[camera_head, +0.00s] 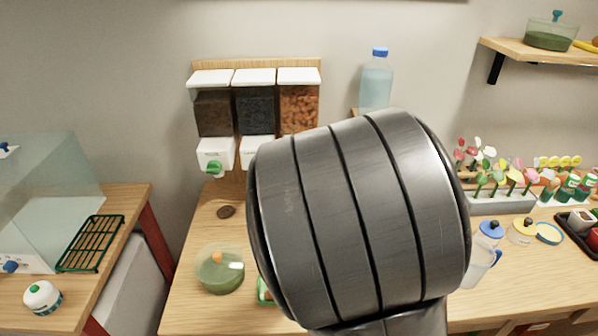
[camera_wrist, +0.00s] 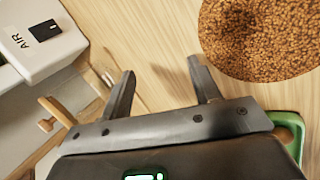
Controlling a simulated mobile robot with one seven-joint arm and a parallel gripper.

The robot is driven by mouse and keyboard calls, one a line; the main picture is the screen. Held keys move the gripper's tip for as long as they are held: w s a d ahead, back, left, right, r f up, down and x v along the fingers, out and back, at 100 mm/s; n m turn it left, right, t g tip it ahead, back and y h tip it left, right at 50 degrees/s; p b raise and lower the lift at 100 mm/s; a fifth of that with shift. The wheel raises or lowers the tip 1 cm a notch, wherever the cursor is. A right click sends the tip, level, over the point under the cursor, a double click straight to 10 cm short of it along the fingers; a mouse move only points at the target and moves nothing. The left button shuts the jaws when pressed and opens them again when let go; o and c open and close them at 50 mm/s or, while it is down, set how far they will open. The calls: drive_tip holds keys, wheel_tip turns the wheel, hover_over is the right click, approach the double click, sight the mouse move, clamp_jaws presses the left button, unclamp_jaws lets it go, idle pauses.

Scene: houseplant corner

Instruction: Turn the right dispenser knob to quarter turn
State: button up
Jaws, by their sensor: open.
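Three wall dispensers hang side by side in the head view. The right dispenser (camera_head: 299,106) has a white lid and a clear hopper of orange-brown pieces. Its lower front and knob are hidden behind my arm. The left dispenser (camera_head: 213,113) shows a green knob (camera_head: 213,167) on its white base. The middle dispenser (camera_head: 255,109) holds dark material, and its base is partly covered. My gripper (camera_wrist: 163,82) shows in the wrist view with its two fingers apart and nothing between them. No knob is clearly visible between or beside the fingers.
In the wrist view, a white box marked AIR (camera_wrist: 42,38), a wooden-handled item (camera_wrist: 58,111), a round brown granular thing (camera_wrist: 262,35) and a green-rimmed tray (camera_wrist: 291,120) surround my gripper. In the head view, a bottle (camera_head: 376,80) stands behind my arm; a green bowl (camera_head: 219,270) sits left.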

drive_tip(key=shift+w+a+n+t+h, duration=0.2)
drive_tip(key=shift+w+n+t+h, duration=0.25)
drive_tip(key=shift+w+t, duration=0.2)
drive_tip(key=w+a+r+n+t, duration=0.3)
drive_tip(key=a+r+n+t, duration=0.5)
drive_tip(key=a+r+t, duration=0.5)
drive_tip(key=w+d+g, duration=0.2)
drive_tip(key=w, duration=0.8)
drive_tip(key=shift+w+r+y, duration=0.25)
drive_tip(key=shift+r+y, duration=0.05)
drive_tip(key=shift+y, duration=0.15)
drive_tip(key=shift+c, duration=0.6)
drive_tip(key=c, duration=0.9)
drive_tip(key=shift+o, duration=0.2)
